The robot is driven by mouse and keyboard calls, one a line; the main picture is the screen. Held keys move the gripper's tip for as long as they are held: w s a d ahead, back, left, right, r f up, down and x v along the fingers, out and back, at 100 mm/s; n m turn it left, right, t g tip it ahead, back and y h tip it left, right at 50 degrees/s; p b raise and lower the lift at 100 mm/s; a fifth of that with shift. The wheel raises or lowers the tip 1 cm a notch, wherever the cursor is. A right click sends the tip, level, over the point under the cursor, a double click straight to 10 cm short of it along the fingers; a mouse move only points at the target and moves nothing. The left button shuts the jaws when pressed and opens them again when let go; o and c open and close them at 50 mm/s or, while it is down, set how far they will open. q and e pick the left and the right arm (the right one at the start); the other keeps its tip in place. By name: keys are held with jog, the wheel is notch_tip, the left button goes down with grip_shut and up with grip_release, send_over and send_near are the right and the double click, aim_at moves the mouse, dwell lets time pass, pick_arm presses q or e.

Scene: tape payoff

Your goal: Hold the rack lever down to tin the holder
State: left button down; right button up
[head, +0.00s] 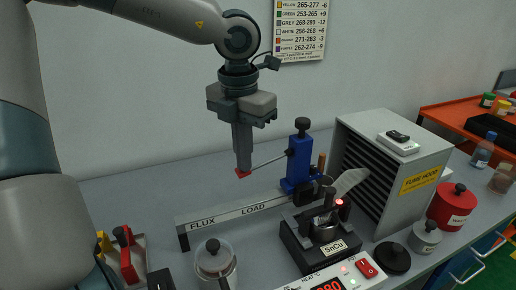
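My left gripper (243,170) points down at the picture's middle, its fingers together. A red piece shows right at its fingertips; I cannot tell whether it is the lever's knob or finger pads. The thin grey lever (270,159) runs from the blue rack head (299,165) down-left to these fingertips and seems to touch them. The rack stands on a rail marked FLUX and LOAD (230,213). A dark solder pot marked SnCu (322,242) sits at its right end, with a holder partly hidden over it. My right gripper is out of view.
A grey fume hood (389,150) stands right of the pot, with a red jar (451,206) and grey weight (425,236) beside it. A lidded glass jar (215,262) stands in front of the rail. A control box with a red switch (366,268) is at the front.

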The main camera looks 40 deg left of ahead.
pick_arm(q)
jog(key=shift+s+d+f+g, duration=0.15)
jog(key=shift+s+f, duration=0.2)
jog(key=shift+f, duration=0.2)
jog(key=shift+s+a+f+g, duration=0.15)
jog(key=shift+s+f, duration=0.15)
jog(key=shift+f, duration=0.25)
jog(key=shift+w+r+p, duration=0.35)
jog(key=shift+r+p, duration=0.15)
jog(key=shift+r, duration=0.25)
jog(key=shift+w+r+p, duration=0.3)
jog(key=shift+r+p, duration=0.2)
jog(key=shift+r, duration=0.2)
jog(key=shift+r+p, duration=1.3)
jog(key=shift+r, duration=1.5)
jog(key=shift+a, duration=0.1)
